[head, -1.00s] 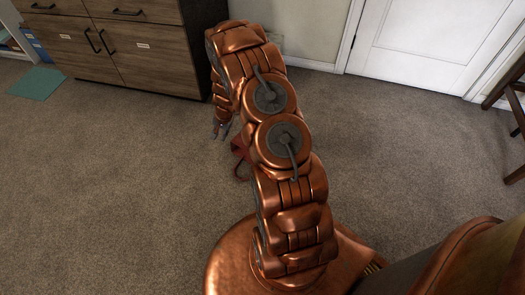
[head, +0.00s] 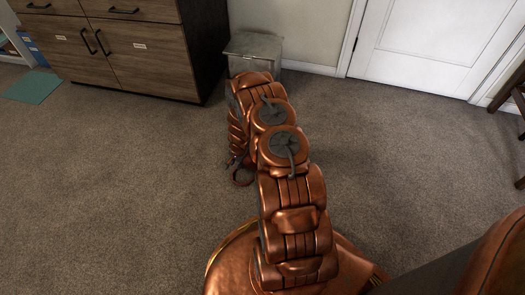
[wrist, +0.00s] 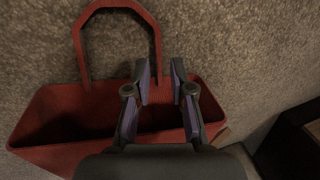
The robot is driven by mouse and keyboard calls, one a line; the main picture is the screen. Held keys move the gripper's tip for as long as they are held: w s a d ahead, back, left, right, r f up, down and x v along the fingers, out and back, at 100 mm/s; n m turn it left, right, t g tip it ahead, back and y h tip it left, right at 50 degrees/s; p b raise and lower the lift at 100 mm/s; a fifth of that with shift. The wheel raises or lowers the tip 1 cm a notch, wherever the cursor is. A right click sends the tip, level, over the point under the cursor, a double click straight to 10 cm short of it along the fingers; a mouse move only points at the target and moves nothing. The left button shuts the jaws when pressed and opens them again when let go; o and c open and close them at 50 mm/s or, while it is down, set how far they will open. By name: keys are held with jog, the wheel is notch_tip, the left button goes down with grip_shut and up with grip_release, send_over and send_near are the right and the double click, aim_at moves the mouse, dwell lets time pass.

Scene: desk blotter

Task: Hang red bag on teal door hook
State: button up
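The red bag (wrist: 75,115) lies below my gripper in the wrist view, with its mouth open and one handle loop standing out toward the top. In the head view only a small red part of the bag (head: 243,178) shows beside my arm, low over the carpet. My gripper (wrist: 161,82) is over the right side of the bag, with its two fingers apart. The right leg of the handle runs down between the fingertips; I cannot tell whether either finger touches it. No teal hook shows in either view.
A white door (head: 425,45) stands at the back right. A wooden cabinet (head: 140,50) is at the back left, with a grey box (head: 254,50) beside it. A dark wooden chair or stool is at the right edge. The carpet (head: 110,190) between is clear.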

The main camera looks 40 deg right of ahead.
aim_at(235, 170)
jog(key=f+b, duration=0.1)
jog(key=f, duration=0.2)
jog(key=f+b, duration=0.1)
jog(key=shift+w+a+f+b, duration=0.1)
jog(key=shift+a+f+b, duration=0.1)
jog(key=shift+a+b, duration=0.1)
jog(key=shift+w+f, duration=0.15)
jog(key=shift+f, duration=0.15)
jog(key=shift+r, duration=0.1)
grip_shut()
